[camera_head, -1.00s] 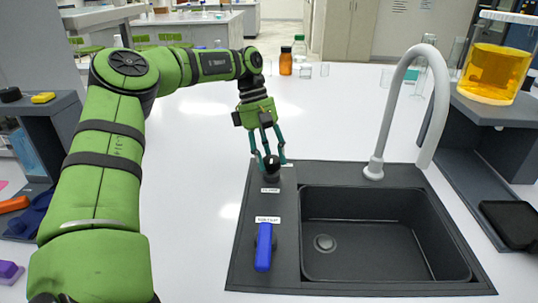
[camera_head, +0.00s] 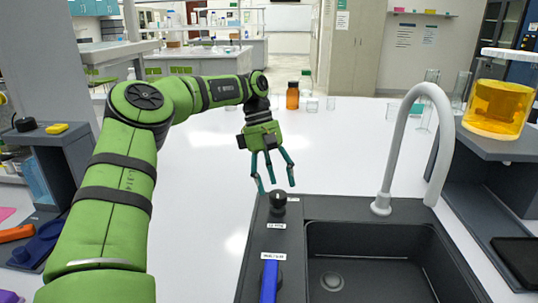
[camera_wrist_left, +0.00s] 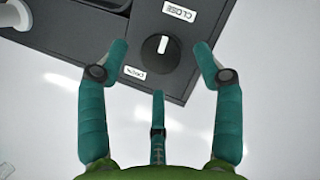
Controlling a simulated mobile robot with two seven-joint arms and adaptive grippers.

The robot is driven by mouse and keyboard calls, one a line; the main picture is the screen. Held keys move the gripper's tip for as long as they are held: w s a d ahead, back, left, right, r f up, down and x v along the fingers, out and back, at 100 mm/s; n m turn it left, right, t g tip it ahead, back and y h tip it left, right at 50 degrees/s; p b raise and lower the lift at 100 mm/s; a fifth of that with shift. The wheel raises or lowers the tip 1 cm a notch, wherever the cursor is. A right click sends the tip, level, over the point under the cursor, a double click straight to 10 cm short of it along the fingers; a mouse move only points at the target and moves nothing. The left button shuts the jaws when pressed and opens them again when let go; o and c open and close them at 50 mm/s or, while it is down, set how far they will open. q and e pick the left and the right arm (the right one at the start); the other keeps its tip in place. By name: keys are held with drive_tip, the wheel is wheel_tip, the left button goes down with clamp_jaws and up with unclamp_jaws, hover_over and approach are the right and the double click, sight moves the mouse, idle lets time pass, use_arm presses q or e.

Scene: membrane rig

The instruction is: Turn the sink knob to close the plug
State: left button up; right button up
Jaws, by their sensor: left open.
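The sink knob (camera_head: 278,200) is a round black knob on the dark panel left of the basin. In the left wrist view the knob (camera_wrist_left: 156,48) carries a white pointer line, with a "CLOSE" label (camera_wrist_left: 179,11) on one side and an "OPEN" label (camera_wrist_left: 135,72) on the other. My left gripper (camera_head: 276,187) has its teal fingers spread open and empty, just above and behind the knob. In the left wrist view the fingers (camera_wrist_left: 160,60) spread around the knob's near side without visible contact. The sink plug or drain (camera_head: 332,281) is a round disc in the basin floor. My right gripper is out of view.
A blue lever (camera_head: 269,281) sits on the panel nearer me. The grey curved faucet (camera_head: 438,125) rises behind the basin. A yellow-orange beaker (camera_head: 497,107) stands on a shelf at right. Brown and clear bottles (camera_head: 292,96) stand farther back.

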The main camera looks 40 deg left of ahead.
use_arm(q)
drive_tip(key=v, duration=0.9)
drive_tip(key=shift+d+r, duration=0.15)
drive_tip(key=shift+d, duration=0.05)
idle(0.4)
